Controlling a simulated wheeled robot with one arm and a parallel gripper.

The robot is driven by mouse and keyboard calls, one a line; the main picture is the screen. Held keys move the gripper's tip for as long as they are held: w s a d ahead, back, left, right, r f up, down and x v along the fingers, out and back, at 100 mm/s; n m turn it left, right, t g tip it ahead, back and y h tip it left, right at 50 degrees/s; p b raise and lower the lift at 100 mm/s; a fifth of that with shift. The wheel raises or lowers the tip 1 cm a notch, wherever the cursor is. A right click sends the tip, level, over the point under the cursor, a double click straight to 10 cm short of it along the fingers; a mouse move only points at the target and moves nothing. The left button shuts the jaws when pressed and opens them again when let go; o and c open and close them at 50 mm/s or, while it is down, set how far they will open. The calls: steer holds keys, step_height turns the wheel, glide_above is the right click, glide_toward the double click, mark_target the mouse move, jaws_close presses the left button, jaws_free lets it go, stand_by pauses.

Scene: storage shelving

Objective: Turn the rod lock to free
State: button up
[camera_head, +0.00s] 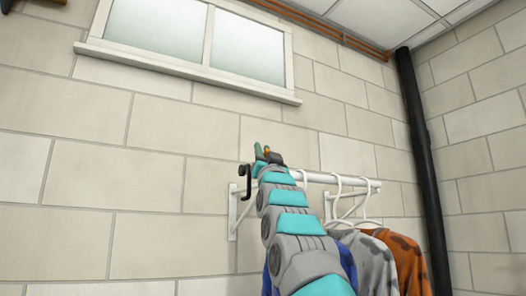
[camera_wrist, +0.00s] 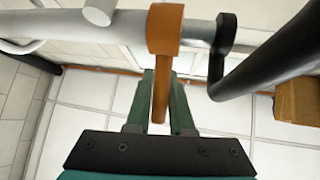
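The rod lock (camera_wrist: 166,28) is an orange collar around the pale rod (camera_wrist: 118,28) in the wrist view. Its orange lever (camera_wrist: 161,95) points from the collar toward my gripper's palm. My gripper (camera_wrist: 163,85) has two green fingers, one on each side of the lever with a narrow gap between them. I cannot tell whether they press on it. In the head view my gripper (camera_head: 262,153) is at the left part of the white rod (camera_head: 320,178), and my arm hides most of the lock.
A black hooked bar (camera_wrist: 262,62) is close to the right of the lock; its hook (camera_head: 244,180) also shows in the head view. White hangers (camera_head: 337,190) with a grey garment (camera_head: 368,262) and an orange one (camera_head: 406,258) hang to the right. A black pipe (camera_head: 420,150) runs down the corner.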

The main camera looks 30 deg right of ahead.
jaws_close()
stand_by(0.9)
